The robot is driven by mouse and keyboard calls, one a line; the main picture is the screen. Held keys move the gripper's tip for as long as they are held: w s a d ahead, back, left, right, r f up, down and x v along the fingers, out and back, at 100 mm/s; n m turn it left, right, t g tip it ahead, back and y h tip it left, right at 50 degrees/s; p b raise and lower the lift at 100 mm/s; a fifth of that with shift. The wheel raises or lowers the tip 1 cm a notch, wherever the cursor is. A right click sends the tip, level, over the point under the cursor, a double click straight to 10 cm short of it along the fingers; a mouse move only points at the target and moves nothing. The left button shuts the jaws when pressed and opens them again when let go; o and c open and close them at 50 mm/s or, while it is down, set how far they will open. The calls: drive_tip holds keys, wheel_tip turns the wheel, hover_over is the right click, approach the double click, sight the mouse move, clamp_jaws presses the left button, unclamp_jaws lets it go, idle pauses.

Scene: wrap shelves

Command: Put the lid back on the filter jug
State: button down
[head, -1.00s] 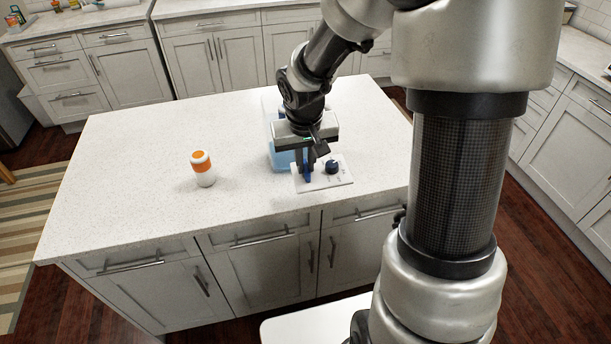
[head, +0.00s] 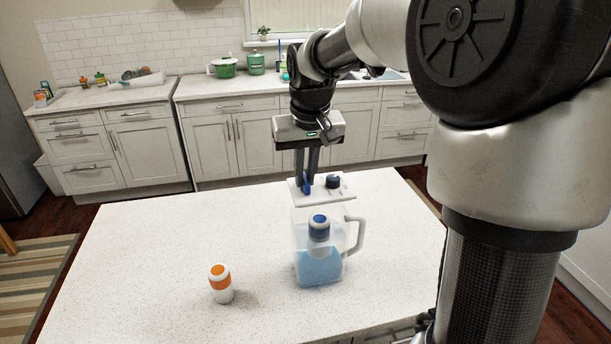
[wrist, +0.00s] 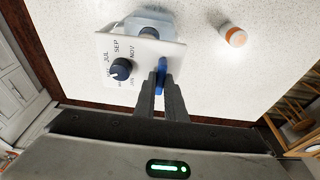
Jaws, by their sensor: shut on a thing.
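The filter jug (head: 318,268) is clear with a handle on the right and stands upright on the island, with blue liquid low inside. A white cartridge with a blue top (head: 319,228) shows inside it. The lid (head: 322,193), a white plate with a dark knob and a blue upright grip, is roughly level at the height of the jug's top. My gripper (head: 306,180) is shut on the blue grip from above. In the wrist view the lid (wrist: 143,68) covers part of the jug (wrist: 148,20). I cannot tell whether lid and jug touch.
A white and orange cartridge (head: 220,284) stands on the island to the left of the jug. The island top (head: 160,250) is otherwise clear. Counters with green pots (head: 225,68) and other items run along the back wall.

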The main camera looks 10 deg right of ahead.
sight(305, 197)
drive_tip(key=shift+s+f+b, duration=0.15)
drive_tip(key=shift+f+b, duration=0.3)
drive_tip(key=shift+f, duration=0.25)
drive_tip(key=shift+s+b+x, duration=0.2)
drive_tip(key=shift+b+x, duration=0.5)
drive_tip(key=shift+x, duration=0.2)
drive_tip(key=shift+s+b+x, duration=0.25)
drive_tip(key=shift+b+x, duration=0.4)
drive_tip(key=shift+x, duration=0.25)
drive_tip(key=shift+f+b, duration=0.35)
drive_tip(key=shift+f, duration=0.4)
idle(0.4)
drive_tip(key=c, duration=1.3)
unclamp_jaws()
drive_tip(key=shift+o, duration=0.2)
drive_tip(key=shift+r, duration=0.15)
drive_tip(key=shift+w+p+v, duration=0.25)
drive_tip(key=shift+p+v, duration=0.65)
drive_tip(key=shift+v, duration=0.2)
drive_tip(key=shift+w+p+v, duration=0.3)
drive_tip(key=shift+p+v, duration=0.65)
drive_tip(key=shift+v, duration=0.15)
drive_tip(key=shift+w+p+v, duration=0.25)
drive_tip(key=shift+p+v, duration=0.65)
drive_tip(key=shift+v, duration=0.2)
drive_tip(key=shift+r, duration=0.15)
